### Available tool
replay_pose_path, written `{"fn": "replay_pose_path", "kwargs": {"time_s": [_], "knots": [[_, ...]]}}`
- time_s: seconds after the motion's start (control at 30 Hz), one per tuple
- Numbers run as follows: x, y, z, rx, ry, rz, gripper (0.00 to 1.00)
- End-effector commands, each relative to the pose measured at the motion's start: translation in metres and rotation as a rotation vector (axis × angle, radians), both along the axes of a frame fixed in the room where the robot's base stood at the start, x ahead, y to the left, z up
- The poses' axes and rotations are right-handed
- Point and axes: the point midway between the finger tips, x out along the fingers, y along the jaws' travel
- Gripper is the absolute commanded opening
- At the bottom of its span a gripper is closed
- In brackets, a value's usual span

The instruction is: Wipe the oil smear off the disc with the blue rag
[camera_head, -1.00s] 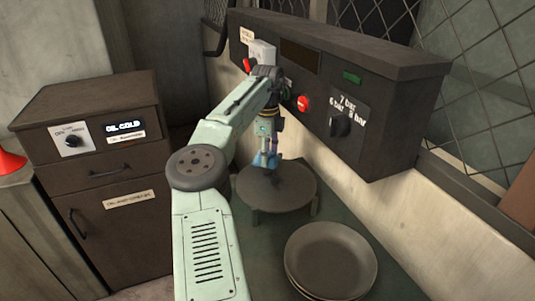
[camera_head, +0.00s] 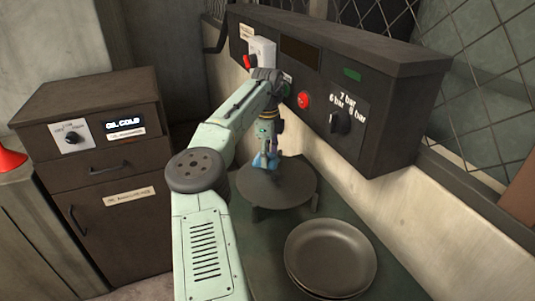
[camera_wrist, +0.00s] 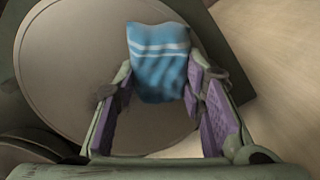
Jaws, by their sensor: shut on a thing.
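The disc (camera_head: 298,192) is a flat grey round plate on short feet on the bench. It fills much of the wrist view (camera_wrist: 65,60). My gripper (camera_head: 268,157) is low over the disc, and its purple-padded fingers show in the wrist view (camera_wrist: 160,82). It is shut on the blue rag (camera_wrist: 160,60), which has pale stripes. The rag also shows as a small blue patch in the head view (camera_head: 260,161). I cannot tell whether the rag touches the disc. A faint dark smudge lies by the left finger; I cannot tell if it is smear or shadow.
Stacked grey bowls (camera_head: 330,257) stand on the bench (camera_head: 262,240) in front of the disc. A dark control box (camera_head: 395,90) with a knob and red button hangs behind. A brown cabinet (camera_head: 100,185) stands at left.

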Motion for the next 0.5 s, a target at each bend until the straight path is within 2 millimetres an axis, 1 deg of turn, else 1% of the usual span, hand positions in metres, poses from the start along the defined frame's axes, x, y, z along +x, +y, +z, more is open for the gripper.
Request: {"fn": "replay_pose_path", "kwargs": {"time_s": [0.27,0.5], "knots": [[-0.001,-0.001,-0.004,-0.001,0.0,-0.001,0.14],[-0.019,-0.007,-0.005,-0.002,0.0,-0.002,0.14]]}}
